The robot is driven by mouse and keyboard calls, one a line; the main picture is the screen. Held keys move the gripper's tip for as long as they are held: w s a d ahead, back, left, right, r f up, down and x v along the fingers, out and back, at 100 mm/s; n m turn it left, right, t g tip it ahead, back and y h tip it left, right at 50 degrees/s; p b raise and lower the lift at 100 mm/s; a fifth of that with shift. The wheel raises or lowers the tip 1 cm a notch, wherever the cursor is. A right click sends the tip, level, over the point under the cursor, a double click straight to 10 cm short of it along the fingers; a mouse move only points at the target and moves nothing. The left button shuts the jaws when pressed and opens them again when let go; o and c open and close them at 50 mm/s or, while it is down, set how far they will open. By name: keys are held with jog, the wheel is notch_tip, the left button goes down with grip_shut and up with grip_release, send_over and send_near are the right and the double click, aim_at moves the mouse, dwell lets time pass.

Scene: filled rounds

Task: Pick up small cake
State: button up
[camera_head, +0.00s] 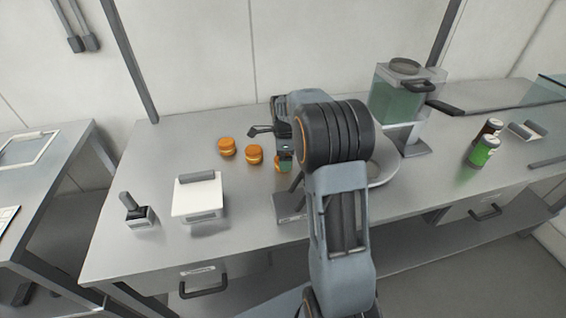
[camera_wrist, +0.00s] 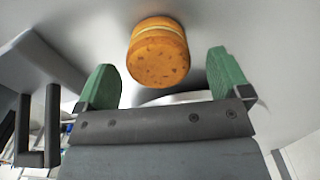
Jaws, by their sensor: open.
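Three small round orange-brown cakes with a pale band stand in a row on the steel counter: the left cake (camera_head: 226,147), the middle cake (camera_head: 254,155) and the right cake (camera_head: 279,163), which my gripper partly hides. In the wrist view one cake (camera_wrist: 158,52) stands just beyond the fingertips, centred between them. My gripper (camera_wrist: 166,75) is open, with green finger pads on either side and nothing held. In the head view my gripper (camera_head: 284,162) is over the right cake, and the arm hides part of the area.
The steel counter (camera_head: 150,240) carries a white box-like device (camera_head: 199,197) and a black-handled tool (camera_head: 135,211) at left. A clear-tank dispenser (camera_head: 396,95) stands at right. The counter's left side is fairly clear.

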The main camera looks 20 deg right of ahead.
jog(key=shift+f, duration=1.6)
jog(key=shift+c, duration=0.3)
jog(key=c, duration=0.7)
